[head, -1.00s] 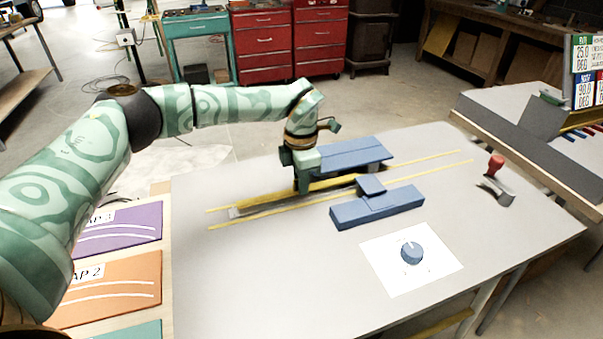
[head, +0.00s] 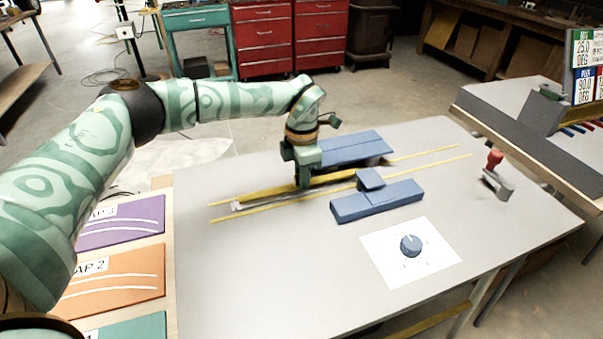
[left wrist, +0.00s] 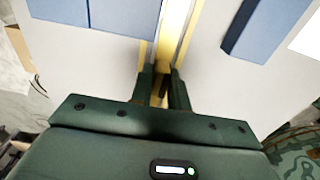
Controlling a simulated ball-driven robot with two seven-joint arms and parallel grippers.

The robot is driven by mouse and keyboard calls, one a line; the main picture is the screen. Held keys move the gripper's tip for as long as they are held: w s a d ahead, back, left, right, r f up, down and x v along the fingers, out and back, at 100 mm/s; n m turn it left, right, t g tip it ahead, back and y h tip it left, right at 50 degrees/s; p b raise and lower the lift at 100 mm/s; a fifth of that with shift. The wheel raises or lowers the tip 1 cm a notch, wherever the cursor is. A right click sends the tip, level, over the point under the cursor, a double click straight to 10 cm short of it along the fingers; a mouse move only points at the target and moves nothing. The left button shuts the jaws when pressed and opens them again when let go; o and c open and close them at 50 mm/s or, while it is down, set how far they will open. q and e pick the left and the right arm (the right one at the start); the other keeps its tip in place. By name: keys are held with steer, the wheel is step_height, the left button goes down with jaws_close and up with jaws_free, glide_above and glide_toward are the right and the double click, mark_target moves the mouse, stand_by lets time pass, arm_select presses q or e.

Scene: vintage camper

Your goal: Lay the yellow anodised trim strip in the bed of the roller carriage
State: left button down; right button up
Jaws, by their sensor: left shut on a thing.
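My left gripper (head: 303,184) points down and is shut on the strip. In the left wrist view, the gripper's fingers (left wrist: 164,84) stand on either side of the strip (left wrist: 176,22), which runs away between blue blocks. The strip is low, at or just above the bed; I cannot tell whether it touches. The gripper hides part of it. My right gripper is not in view.
A blue plate (head: 350,148) is behind the strip and a blue block (head: 378,201) in front. Thin yellow lines (head: 430,173) flank the bed. A dial (head: 410,245) and a red-handled tool (head: 494,172) stand rightward. The table's front left is clear.

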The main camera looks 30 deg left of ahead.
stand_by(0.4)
arm_select(q)
steer(key=shift+p, duration=0.4)
steer(key=shift+f, duration=0.7)
stand_by(0.5)
steer(key=c, duration=1.3)
jaws_free()
steer(key=shift+o, duration=0.2)
step_height(320, 180, up, 16)
steer(key=p, duration=0.4)
